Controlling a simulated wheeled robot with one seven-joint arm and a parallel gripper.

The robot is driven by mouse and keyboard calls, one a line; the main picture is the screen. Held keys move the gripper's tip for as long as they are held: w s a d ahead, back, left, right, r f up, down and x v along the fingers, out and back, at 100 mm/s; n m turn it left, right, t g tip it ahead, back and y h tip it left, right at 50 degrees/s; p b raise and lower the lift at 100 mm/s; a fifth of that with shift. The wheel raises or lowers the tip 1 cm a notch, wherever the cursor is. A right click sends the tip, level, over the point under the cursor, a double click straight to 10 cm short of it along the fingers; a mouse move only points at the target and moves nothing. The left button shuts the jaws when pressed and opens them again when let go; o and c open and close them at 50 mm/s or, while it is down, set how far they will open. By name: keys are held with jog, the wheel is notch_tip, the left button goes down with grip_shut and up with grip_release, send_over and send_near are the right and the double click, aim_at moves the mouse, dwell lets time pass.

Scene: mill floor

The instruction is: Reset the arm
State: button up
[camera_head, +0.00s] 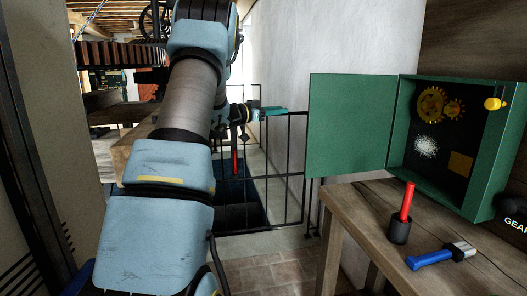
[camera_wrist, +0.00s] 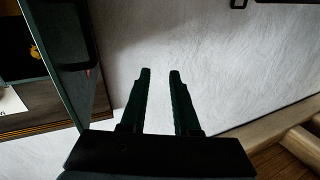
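My arm reaches up and forward across the left half of the head view. My gripper (camera_head: 268,112) is small at its far end, left of the open green door. In the wrist view the two dark fingers of my gripper (camera_wrist: 160,74) stand apart with a clear gap. Nothing is between them, and pale wall shows behind.
A black cup (camera_head: 400,230) with a red-handled tool (camera_head: 407,202) and a blue-handled brush (camera_head: 432,259) are in front. A black railing (camera_head: 289,170) stands behind.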

jog(key=s+a+f+n+t+y+p, duration=0.1)
jog(key=s+a+f+n+y, duration=0.35)
jog(key=a+y, duration=0.2)
jog(key=s+a+f+n+t+y, duration=0.1)
jog(key=s+a+f+n+y, duration=0.2)
jog(key=s+a+n+y, duration=0.3)
jog(key=s+f+g+y, duration=0.1)
jog(key=s+f+g, duration=0.2)
jog(key=s, duration=0.6)
jog(key=s+f+g, duration=0.3)
jog(key=s, duration=0.7)
jog(key=s+a+f+n+g+y, duration=0.1)
jog(key=s+f+g, duration=0.2)
jog(key=s, duration=0.7)
jog(key=shift+g+y+p, duration=0.3)
jog(key=shift+y+p, duration=0.05)
jog(key=shift+p, duration=0.1)
jog(key=shift+w, duration=0.1)
